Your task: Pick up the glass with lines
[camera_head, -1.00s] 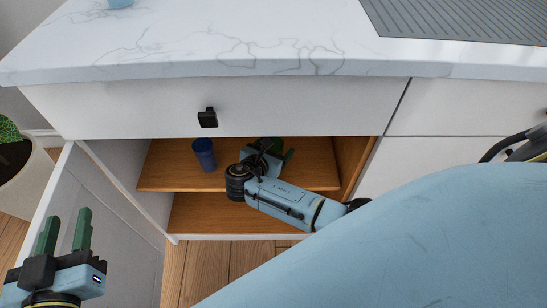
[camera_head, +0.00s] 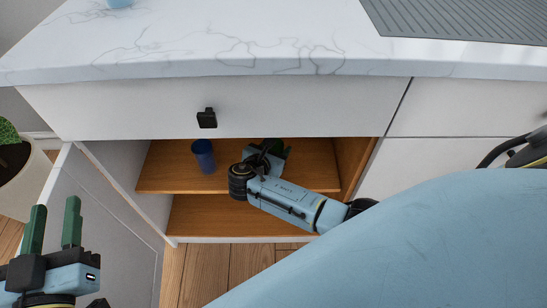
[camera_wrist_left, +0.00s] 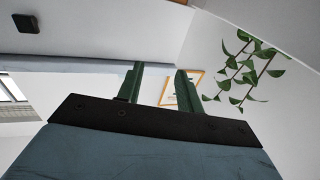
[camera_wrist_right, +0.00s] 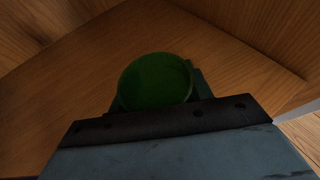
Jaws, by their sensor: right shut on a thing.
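A green round glass (camera_wrist_right: 155,82) is between the fingers of my right gripper (camera_head: 274,152), which is shut on it inside the open cabinet. The right wrist view looks into its round mouth; no lines can be made out on it. In the head view the hand and arm hide most of it. A blue cup (camera_head: 203,156) stands upright on the upper shelf, left of my right gripper and apart from it; no lines can be made out on it either. My left gripper (camera_head: 56,203) is open and empty, in front of the open cabinet door.
The wooden upper shelf (camera_head: 165,178) is bare around the blue cup. The open white door (camera_head: 115,215) stands at the left, and the drawer front with a black knob (camera_head: 207,118) and marble countertop (camera_head: 190,50) are above. A potted plant (camera_head: 20,175) is at far left.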

